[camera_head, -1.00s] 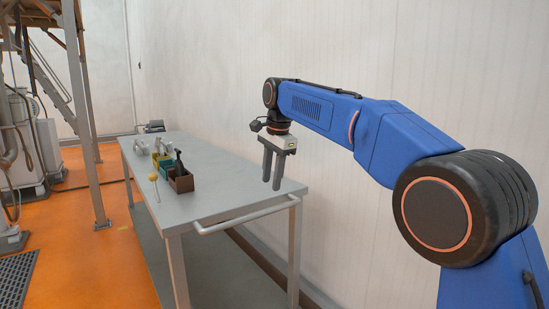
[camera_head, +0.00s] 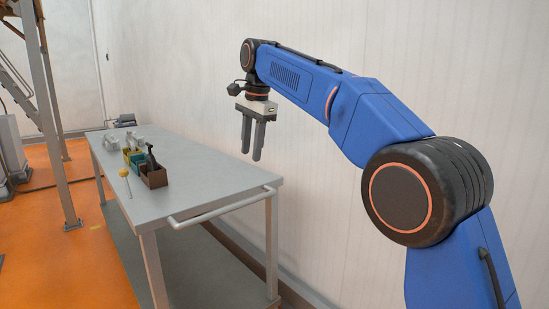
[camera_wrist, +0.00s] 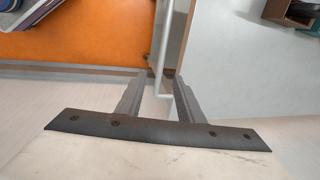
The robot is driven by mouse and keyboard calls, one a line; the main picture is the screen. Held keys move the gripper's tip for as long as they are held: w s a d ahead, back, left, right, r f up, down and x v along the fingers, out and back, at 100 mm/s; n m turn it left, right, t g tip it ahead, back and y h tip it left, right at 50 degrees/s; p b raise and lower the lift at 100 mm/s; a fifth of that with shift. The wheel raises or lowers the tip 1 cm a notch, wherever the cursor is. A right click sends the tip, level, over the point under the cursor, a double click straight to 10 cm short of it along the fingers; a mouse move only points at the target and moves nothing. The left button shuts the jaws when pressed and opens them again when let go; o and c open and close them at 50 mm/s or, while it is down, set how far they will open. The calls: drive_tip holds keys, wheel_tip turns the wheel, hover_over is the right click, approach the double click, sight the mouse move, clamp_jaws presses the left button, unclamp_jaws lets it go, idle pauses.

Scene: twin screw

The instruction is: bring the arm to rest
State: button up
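My gripper (camera_head: 251,154) hangs pointing down from the end of my blue arm. It is above and behind the right side of the grey table (camera_head: 215,183), clear of its top. Its two fingers are apart with nothing between them. In the wrist view my gripper (camera_wrist: 163,72) also shows open and empty, with the table's rail and edge seen beyond the fingers.
On the table stand a brown bin (camera_head: 153,178) with a dark tool in it, a yellow-green bin and a teal bin. A yellow-headed screwdriver-like thing (camera_head: 124,174) lies in front. A push handle (camera_head: 225,208) runs along the near end. A white wall stands close behind.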

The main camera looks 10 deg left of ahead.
drive_tip(key=s+d+f+n+t, duration=0.15)
drive_tip(key=s+d, duration=0.25)
drive_tip(key=d, duration=0.7)
drive_tip(key=s+d+f+n, duration=0.15)
drive_tip(key=s+d, duration=0.25)
drive_tip(key=d, duration=0.8)
drive_tip(key=s+d+f+n+t, duration=0.15)
drive_tip(key=s+d, duration=0.35)
drive_tip(key=d, duration=0.6)
drive_tip(key=s+d+f+n+h, duration=0.1)
drive_tip(key=s+d+f, duration=0.7)
drive_tip(key=s+f, duration=0.4)
drive_tip(key=s+d+f+n, duration=0.2)
drive_tip(key=s+d+f, duration=0.6)
drive_tip(key=s+f, duration=0.3)
drive_tip(key=shift+s+d+f+h, duration=0.25)
drive_tip(key=shift+s+f+h, duration=0.15)
drive_tip(key=shift+f, duration=0.05)
